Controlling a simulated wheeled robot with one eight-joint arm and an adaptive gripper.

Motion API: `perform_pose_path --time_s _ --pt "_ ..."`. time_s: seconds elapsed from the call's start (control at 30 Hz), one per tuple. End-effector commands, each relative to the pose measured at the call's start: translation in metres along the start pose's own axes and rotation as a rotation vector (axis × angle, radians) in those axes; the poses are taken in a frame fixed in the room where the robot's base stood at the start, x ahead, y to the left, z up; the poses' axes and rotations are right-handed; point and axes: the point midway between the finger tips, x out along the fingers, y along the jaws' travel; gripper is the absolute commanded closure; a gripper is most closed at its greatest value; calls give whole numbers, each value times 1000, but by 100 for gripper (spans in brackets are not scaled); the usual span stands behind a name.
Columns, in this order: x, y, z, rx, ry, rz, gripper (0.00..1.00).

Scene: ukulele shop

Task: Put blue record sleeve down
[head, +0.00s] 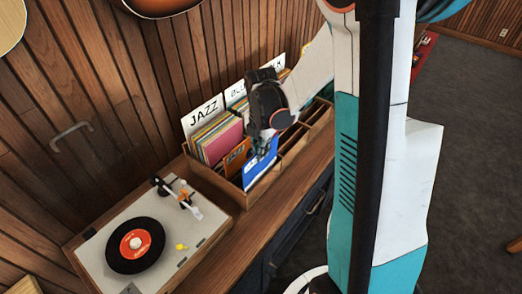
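The blue record sleeve (261,168) stands on edge, tilted, at the front of the wooden record crate (292,152). Its lower part is at or inside a compartment; I cannot tell whether it touches the bottom. My gripper (264,146) points down from above, with its fingers at the sleeve's upper edge. It appears shut on the sleeve, though the fingertips are small and partly hidden.
More dividers stand behind my gripper. Compartments at the right look empty. A turntable (112,262) with a black record is at the lower left. A wood-panelled wall (110,90) is close behind.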

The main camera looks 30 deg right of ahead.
Motion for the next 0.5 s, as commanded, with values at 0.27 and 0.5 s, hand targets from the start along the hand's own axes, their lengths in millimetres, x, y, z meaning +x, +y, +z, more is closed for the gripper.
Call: perform_pose_path --time_s 0.27,0.5 --pt "8 0 0 0 0 0 100" --pt "6 0 0 0 0 0 75"
